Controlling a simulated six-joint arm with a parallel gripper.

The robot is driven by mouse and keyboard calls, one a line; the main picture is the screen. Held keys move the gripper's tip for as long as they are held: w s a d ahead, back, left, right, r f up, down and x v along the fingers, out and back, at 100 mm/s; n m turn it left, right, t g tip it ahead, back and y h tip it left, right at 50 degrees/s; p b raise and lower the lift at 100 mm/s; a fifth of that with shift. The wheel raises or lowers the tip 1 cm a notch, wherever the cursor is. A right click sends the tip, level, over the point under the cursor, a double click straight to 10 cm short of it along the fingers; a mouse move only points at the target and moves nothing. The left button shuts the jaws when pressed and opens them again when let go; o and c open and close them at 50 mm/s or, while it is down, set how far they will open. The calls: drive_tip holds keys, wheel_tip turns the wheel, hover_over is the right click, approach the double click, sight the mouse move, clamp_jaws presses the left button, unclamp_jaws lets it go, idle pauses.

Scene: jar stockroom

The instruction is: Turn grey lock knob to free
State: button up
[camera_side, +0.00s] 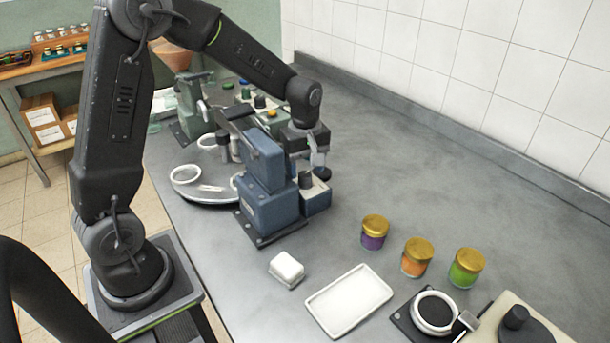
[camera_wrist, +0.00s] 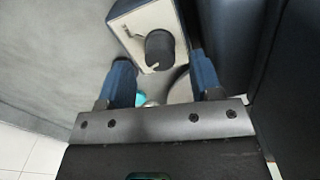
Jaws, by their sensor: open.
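In the side view the knob (camera_side: 306,180) is on the small box (camera_side: 318,201) at the right foot of the blue machine (camera_side: 268,190). My gripper (camera_wrist: 162,62) is open, with one blue finger on each side of the knob and a gap to each. In the side view my gripper (camera_side: 317,168) points down just above the box, partly hiding it. The knob's exact setting is hard to read.
The blue machine's column stands close on the left of my gripper. A round plate with white rings (camera_side: 207,190) is behind it. Purple (camera_side: 374,232), orange (camera_side: 416,257) and green (camera_side: 466,268) jars, a white tray (camera_side: 349,299) and another dark knob (camera_side: 515,317) are at the front right.

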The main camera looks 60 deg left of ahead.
sight(305, 174)
drive_tip(key=shift+f, duration=1.55)
